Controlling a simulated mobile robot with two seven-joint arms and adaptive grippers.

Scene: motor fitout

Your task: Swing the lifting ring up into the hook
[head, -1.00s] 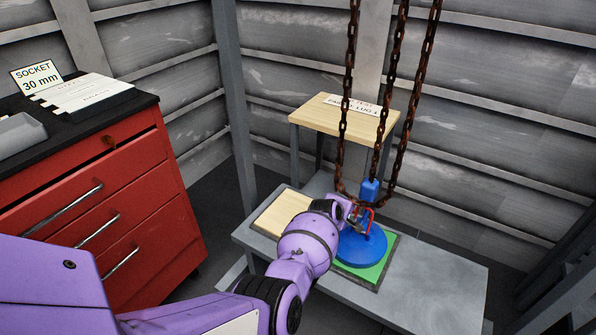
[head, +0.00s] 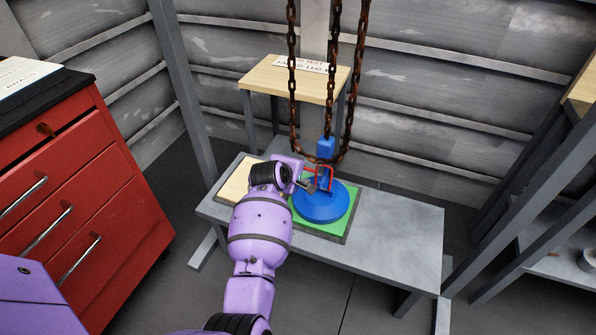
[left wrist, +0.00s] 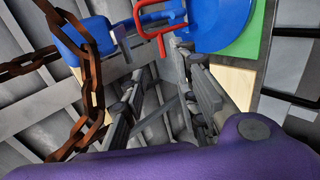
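The red lifting ring (head: 331,171) stands on top of the round blue motor (head: 322,207), which sits on a green pad. The blue hook block (head: 326,147) hangs on the chains just above and behind the ring. My left gripper (head: 314,186) is beside the ring on its left, low near the motor top. In the left wrist view, the gripper (left wrist: 160,68) is open, fingers spread, with the red ring (left wrist: 148,37) just beyond the fingertips. The blue hook block (left wrist: 82,38) is to the left there. I cannot tell whether a finger touches the ring. My right gripper is not in view.
Rusty chains (head: 292,80) hang around the hook and cross the left side of the wrist view (left wrist: 88,85). The grey bench (head: 400,228) is clear on the right. A wooden-topped stand (head: 290,80) is behind; a red drawer cabinet (head: 80,190) is at left.

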